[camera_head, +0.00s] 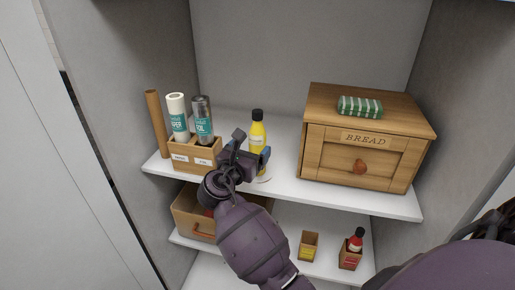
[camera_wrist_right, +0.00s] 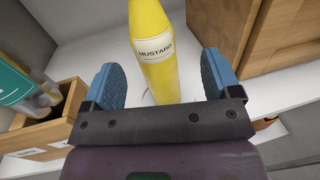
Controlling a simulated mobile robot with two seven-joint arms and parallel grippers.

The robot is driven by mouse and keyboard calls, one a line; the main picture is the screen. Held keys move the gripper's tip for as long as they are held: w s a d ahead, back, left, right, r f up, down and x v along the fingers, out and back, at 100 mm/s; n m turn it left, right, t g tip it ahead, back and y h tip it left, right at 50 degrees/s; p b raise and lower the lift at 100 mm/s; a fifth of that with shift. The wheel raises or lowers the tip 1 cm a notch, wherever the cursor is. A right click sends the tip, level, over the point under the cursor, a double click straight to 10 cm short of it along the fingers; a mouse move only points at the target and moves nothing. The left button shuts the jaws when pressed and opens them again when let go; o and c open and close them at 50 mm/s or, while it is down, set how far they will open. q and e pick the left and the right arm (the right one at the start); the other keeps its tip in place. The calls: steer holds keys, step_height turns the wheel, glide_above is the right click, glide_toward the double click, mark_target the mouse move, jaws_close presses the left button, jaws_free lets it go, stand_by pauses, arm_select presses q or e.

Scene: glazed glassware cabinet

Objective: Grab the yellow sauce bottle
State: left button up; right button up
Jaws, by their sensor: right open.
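The yellow sauce bottle (camera_head: 257,134) has a black cap and stands upright on the upper shelf (camera_head: 285,186), between the wooden roll holder and the bread box. In the right wrist view the bottle (camera_wrist_right: 158,70) carries a label reading MUSTARD. My right gripper (camera_head: 252,156) is open just in front of it. The two blue fingers (camera_wrist_right: 163,80) are spread, one to each side of the bottle's lower part, with gaps on both sides. The gripper hides part of the bottle's base in the head view. My left gripper is not in view.
A wooden holder (camera_head: 205,153) with paper and foil rolls stands close on the left. A bread box (camera_head: 350,165) with a striped green item (camera_head: 360,107) on top stands on the right. The lower shelf holds a wooden drawer box (camera_head: 188,212) and small boxes, one with a red bottle (camera_head: 356,240).

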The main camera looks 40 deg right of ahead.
mark_target(253, 141)
steer(key=x, duration=0.5)
steer(key=shift+w+a, duration=0.2)
steer(key=shift+w, duration=0.2)
steer(key=shift+w+d+b, duration=0.2)
steer(key=shift+d+b, duration=0.1)
steer(key=shift+d, duration=0.15)
steer(key=shift+r, duration=0.1)
steer(key=c, duration=1.2)
